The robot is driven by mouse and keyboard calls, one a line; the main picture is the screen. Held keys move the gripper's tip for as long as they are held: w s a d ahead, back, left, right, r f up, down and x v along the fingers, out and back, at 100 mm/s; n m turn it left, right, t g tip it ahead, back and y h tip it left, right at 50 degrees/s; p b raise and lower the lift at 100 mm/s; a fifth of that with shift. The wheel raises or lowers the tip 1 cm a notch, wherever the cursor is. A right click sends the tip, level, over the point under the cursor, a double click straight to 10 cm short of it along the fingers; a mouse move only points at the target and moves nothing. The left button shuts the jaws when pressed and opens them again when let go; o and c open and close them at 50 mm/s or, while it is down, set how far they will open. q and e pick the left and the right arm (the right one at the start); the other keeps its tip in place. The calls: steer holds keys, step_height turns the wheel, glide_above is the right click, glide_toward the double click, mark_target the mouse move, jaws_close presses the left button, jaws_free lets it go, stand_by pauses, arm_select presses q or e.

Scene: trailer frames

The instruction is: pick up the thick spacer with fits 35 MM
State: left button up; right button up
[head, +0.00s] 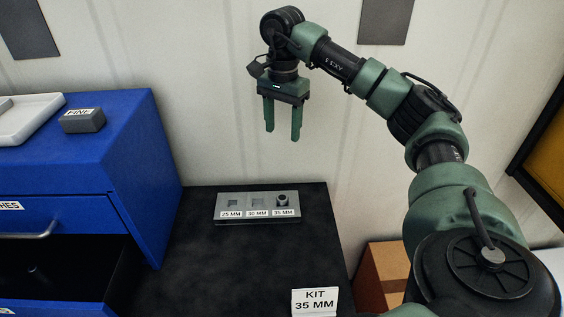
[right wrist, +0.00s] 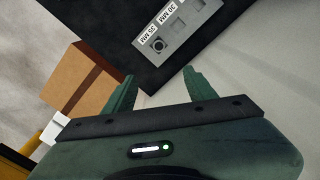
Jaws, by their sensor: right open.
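A grey gauge block (head: 258,207) lies on the black bench top, with square recesses labelled 25 MM, 30 MM and 35 MM. A small dark round spacer (head: 282,200) sits at the 35 MM position; the other two recesses look empty. The spacer also shows in the right wrist view (right wrist: 158,44). A white card (head: 315,301) reading KIT 35 MM stands at the bench's front edge. My right gripper (head: 283,138) is open and empty, fingers pointing down, above and apart from the block. My left gripper is not in view.
A blue cabinet (head: 135,150) stands at the left with an open drawer (head: 60,268) holding a small dark item. On it are a grey FINE block (head: 82,120) and a white tray (head: 28,125). A cardboard box (head: 385,272) stands right of the bench (head: 240,265).

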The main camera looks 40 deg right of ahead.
steer(key=b, duration=1.4)
glide_toward(282, 197)
steer(key=shift+w+d+f, duration=0.1)
steer(key=shift+w+d, duration=0.1)
steer(key=shift+d, duration=0.05)
steer(key=shift+f+b, duration=0.35)
steer(key=shift+f, duration=0.15)
steer(key=f, duration=0.4)
steer(key=f+p, duration=0.1)
steer(key=f, duration=0.1)
steer(key=shift+s+a+f, duration=0.25)
steer(key=shift+s, duration=0.1)
steer(key=shift+f, duration=0.5)
jaws_close()
